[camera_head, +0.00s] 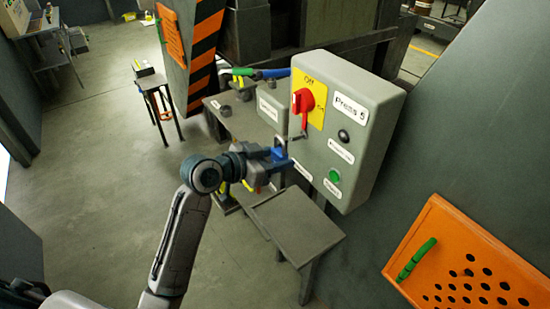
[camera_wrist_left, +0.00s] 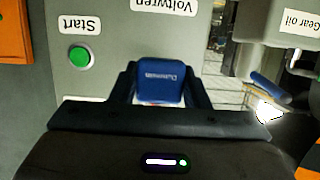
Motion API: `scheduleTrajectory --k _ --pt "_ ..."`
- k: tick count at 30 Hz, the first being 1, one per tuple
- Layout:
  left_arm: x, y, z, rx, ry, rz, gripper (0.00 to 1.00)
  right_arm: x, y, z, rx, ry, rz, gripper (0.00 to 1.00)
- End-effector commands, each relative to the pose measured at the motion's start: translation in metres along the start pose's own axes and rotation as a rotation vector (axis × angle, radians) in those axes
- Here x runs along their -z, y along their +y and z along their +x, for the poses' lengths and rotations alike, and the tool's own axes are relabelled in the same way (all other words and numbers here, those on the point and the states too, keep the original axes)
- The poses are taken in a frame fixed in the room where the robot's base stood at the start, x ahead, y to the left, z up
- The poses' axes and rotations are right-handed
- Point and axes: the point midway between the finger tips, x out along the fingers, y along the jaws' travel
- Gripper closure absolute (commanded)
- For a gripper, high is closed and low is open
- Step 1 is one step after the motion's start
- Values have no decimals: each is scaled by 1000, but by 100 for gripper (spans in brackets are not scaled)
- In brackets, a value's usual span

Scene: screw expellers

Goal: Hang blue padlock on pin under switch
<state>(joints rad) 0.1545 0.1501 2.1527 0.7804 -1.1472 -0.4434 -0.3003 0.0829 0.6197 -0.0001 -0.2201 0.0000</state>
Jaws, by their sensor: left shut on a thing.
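The blue padlock (camera_head: 278,153) is held by my left gripper (camera_head: 277,158) just left of the grey switch box (camera_head: 345,125). In the left wrist view the blue padlock (camera_wrist_left: 160,82) sits between the two dark fingers of the left gripper (camera_wrist_left: 160,88). The padlock's shackle is hard to make out. The red rotary switch (camera_head: 302,101) is on a yellow plate on the box's front. A small pin (camera_head: 298,137) shows under the switch, to the upper right of the padlock. My right gripper is not in view.
A green button (camera_head: 334,175) is low on the box and shows in the wrist view (camera_wrist_left: 80,57). A small table (camera_head: 297,226) stands below the box. An orange perforated panel (camera_head: 455,262) is at lower right. Open floor (camera_head: 110,190) lies at left.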

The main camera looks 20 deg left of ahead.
Motion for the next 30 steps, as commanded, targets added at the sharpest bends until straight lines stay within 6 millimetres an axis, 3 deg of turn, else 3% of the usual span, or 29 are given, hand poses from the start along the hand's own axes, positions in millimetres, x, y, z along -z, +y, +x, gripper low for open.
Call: scheduleTrajectory --k 30 --pt "4 0 13 1 0 -1 78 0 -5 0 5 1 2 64"
